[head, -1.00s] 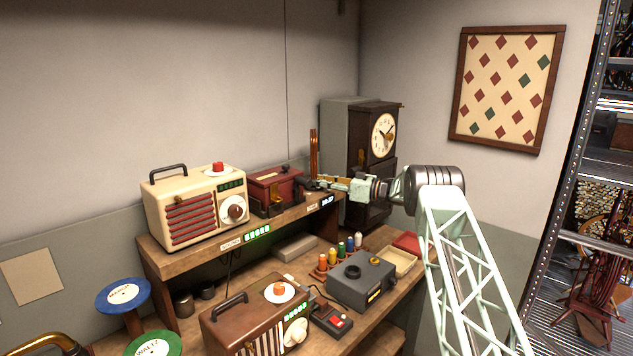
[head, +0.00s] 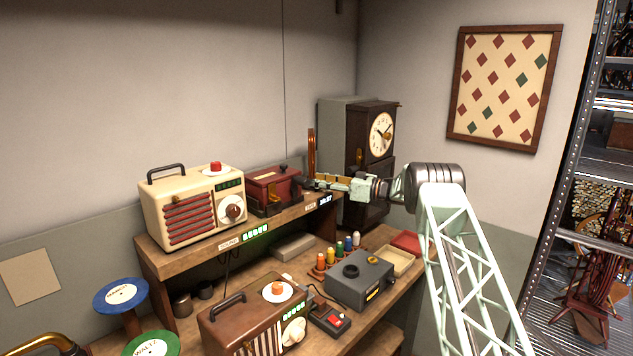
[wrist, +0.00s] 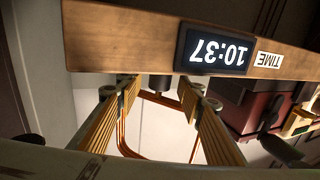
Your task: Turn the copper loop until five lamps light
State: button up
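The copper loop (head: 311,152) stands upright at the right end of the upper shelf in the head view, just behind my gripper. In the wrist view the copper loop (wrist: 122,136) shows as a thin bent tube, partly behind the fingers. My gripper (head: 306,183) points left at the loop's lower part. In the wrist view my gripper (wrist: 160,88) has its two yellow-brown fingers apart, with a dark round mount between them. Whether a finger touches the tube cannot be told. The lamp strip (head: 256,231) on the shelf edge shows several green lamps lit.
A red box (head: 274,190) and a cream radio (head: 190,215) stand left of my gripper. A dark clock (head: 372,150) stands behind. A brown radio (head: 255,318) and grey box (head: 358,285) sit below.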

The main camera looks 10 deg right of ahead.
jog(key=v, duration=1.1)
jog(key=shift+c, duration=0.6)
